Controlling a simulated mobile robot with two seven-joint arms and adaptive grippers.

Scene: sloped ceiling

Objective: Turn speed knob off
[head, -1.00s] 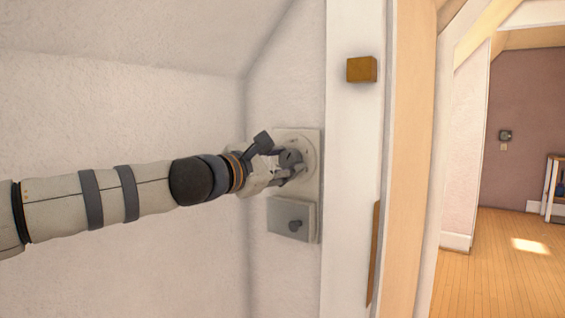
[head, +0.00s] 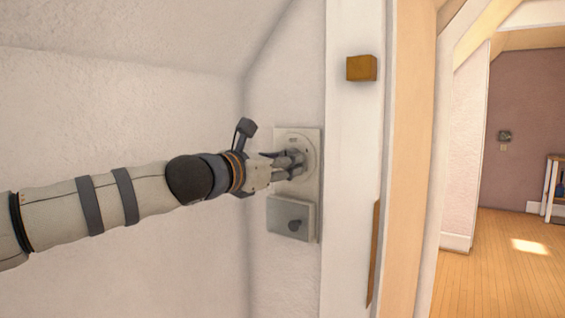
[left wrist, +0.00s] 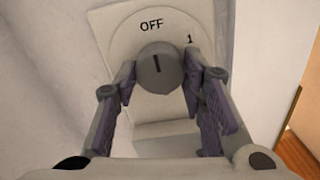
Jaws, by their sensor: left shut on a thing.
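The speed knob (left wrist: 160,68) is a round grey knob on a white dial plate (left wrist: 118,30), which also shows on the wall in the head view (head: 312,138). Its dark pointer line stands nearly upright in the left wrist view, pointing close to the "OFF" mark (left wrist: 151,25). A "1" mark (left wrist: 190,39) is at its upper right. My left gripper (head: 293,162) is at the plate, with its fingers on both sides of the knob, shut on it. The fingers hide most of the knob in the head view. My right gripper is out of view.
A grey box with a small knob (head: 290,219) is on the wall just below the dial plate. A white door frame (head: 352,140) stands close to the right, with a brown block (head: 361,68) on it. An open room with a wooden floor (head: 500,260) lies beyond.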

